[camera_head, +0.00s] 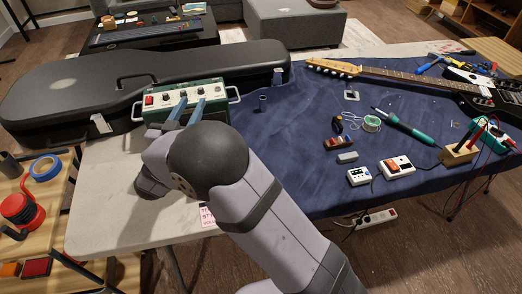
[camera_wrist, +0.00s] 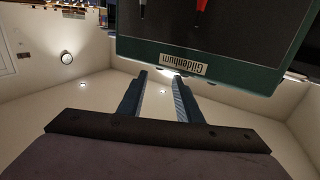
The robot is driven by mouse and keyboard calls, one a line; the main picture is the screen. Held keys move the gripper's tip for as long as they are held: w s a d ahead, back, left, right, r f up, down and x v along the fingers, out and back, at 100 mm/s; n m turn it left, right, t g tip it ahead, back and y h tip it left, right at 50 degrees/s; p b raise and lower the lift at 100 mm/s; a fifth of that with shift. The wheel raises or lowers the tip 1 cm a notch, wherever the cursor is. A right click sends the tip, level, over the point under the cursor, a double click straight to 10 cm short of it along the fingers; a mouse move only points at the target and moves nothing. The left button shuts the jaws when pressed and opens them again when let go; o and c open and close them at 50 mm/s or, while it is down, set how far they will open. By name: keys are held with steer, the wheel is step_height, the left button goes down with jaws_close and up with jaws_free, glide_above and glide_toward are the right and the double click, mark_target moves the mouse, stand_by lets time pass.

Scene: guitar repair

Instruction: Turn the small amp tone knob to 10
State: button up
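The small amp (camera_head: 218,101) is a green box with a pale control panel, standing on the table in front of the black guitar case. Its panel carries a red switch and several small knobs; I cannot read their markings or settings at this size. My gripper (camera_head: 191,103) is at the front of the amp, its two fingers pointing up toward the panel. In the wrist view the fingers of my gripper (camera_wrist: 160,75) are apart with nothing between them. The amp shows upside down there, with a "Gildenhum" label (camera_wrist: 183,65). The panel's knobs are not clear in that view.
The black guitar case (camera_head: 60,92) lies close behind the amp. A blue cloth (camera_head: 290,170) to the right holds a guitar (camera_head: 420,82), a soldering iron (camera_head: 405,128) and small boxes. The pale table left of my arm is bare.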

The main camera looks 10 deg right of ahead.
steer(key=v, duration=0.6)
step_height(320, 180, up, 4)
steer(key=w+d+n+g+y+p, duration=0.2)
steer(key=w+n+g+y+p, duration=0.15)
steer(key=y+p, duration=0.5)
steer(key=s+d+n+g+p, duration=0.1)
steer(key=s+d+g+p, duration=0.4)
steer(key=s, duration=0.6)
steer(key=s+d+r+g+p, duration=0.1)
steer(key=s+d+g+p, duration=0.4)
steer(key=s+d, duration=0.4)
steer(key=shift+s+r+n+p, duration=0.35)
steer(key=shift+s+p, duration=0.45)
steer(key=shift+s, duration=0.6)
steer(key=shift+g, duration=0.25)
